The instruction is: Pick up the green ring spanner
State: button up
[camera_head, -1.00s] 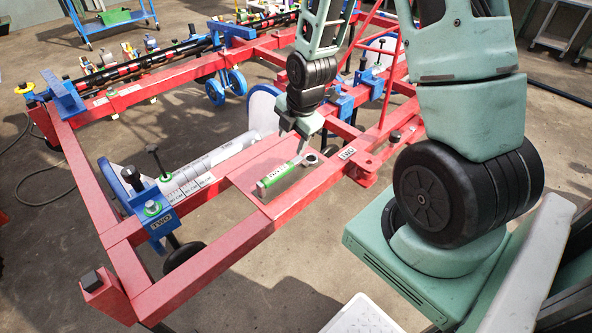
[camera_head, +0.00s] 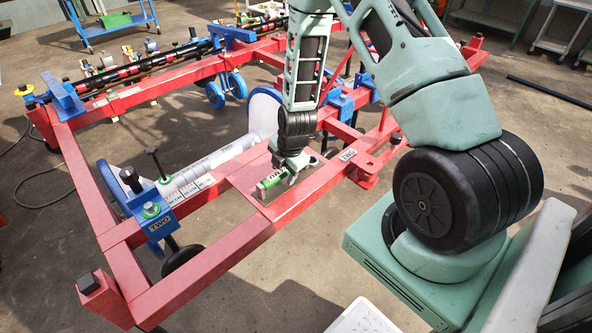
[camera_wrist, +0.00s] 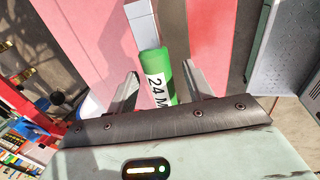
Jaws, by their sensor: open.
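The green ring spanner (camera_head: 275,179) lies on a flat red plate of the frame. Its green sleeve carries a white label, and my gripper hides its ring end in the head view. In the wrist view the green sleeve (camera_wrist: 157,77) and a pale grey end stand upright in the picture, between my fingers. My gripper (camera_head: 287,172) is directly over the spanner in the head view. In the wrist view my gripper (camera_wrist: 160,84) is open, with one finger on each side of the green sleeve and a visible gap on both sides.
The red frame (camera_head: 210,262) surrounds the plate, with an opening beside the spanner. A blue clamp (camera_head: 155,222) with an upright bolt stands to the left. A white cylinder (camera_head: 205,165) with labels lies behind. A white crate (camera_head: 362,318) is at the front.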

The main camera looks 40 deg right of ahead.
jog(key=shift+w+f, duration=0.2)
jog(key=shift+f, duration=0.45)
grip_shut()
